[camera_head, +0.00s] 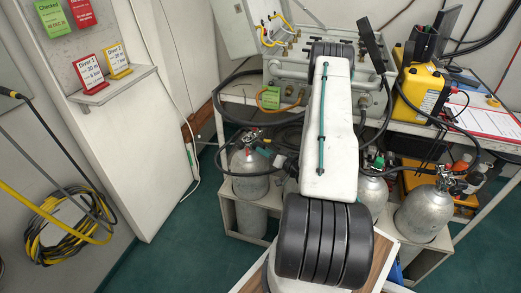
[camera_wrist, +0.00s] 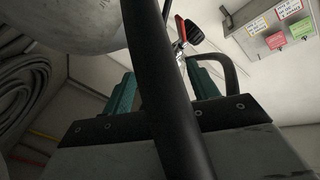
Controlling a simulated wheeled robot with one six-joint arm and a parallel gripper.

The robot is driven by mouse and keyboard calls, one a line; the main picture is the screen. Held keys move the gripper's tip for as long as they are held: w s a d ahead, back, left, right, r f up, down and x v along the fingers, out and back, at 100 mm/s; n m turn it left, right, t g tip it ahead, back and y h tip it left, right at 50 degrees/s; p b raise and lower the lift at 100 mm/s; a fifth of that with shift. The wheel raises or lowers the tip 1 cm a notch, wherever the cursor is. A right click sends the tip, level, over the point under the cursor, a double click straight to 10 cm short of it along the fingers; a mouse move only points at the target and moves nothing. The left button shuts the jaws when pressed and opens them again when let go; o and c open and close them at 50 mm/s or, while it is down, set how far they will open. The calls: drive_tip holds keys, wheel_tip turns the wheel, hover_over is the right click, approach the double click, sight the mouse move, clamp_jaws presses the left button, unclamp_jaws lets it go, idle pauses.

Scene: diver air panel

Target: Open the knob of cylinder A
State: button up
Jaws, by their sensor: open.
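Grey gas cylinders stand under the bench: a left one (camera_head: 250,178), a middle one (camera_head: 373,193) partly behind my arm, and a right one (camera_head: 424,213). I cannot read which is cylinder A. In the wrist view, my gripper (camera_wrist: 165,82) shows two teal fingers, spread apart. A valve with a black and red knob (camera_wrist: 188,33) shows beyond the fingertips, apart from them as far as I can see. A large grey rounded surface (camera_wrist: 85,22), likely a cylinder, is at upper left. A dark hose crosses in front and hides part of the gap between the fingers.
Black hoses (camera_head: 228,95) loop around the valves and the bench. A yellow case (camera_head: 424,88) sits on the bench at right. A coiled yellow-black hose (camera_head: 70,228) hangs at left. The green floor (camera_head: 180,250) is clear at lower left.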

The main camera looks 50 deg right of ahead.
drive_tip(key=shift+w, duration=1.7)
drive_tip(key=c, duration=1)
drive_tip(key=shift+n, duration=0.3)
drive_tip(key=shift+n, duration=2.5)
drive_tip(key=o, duration=1)
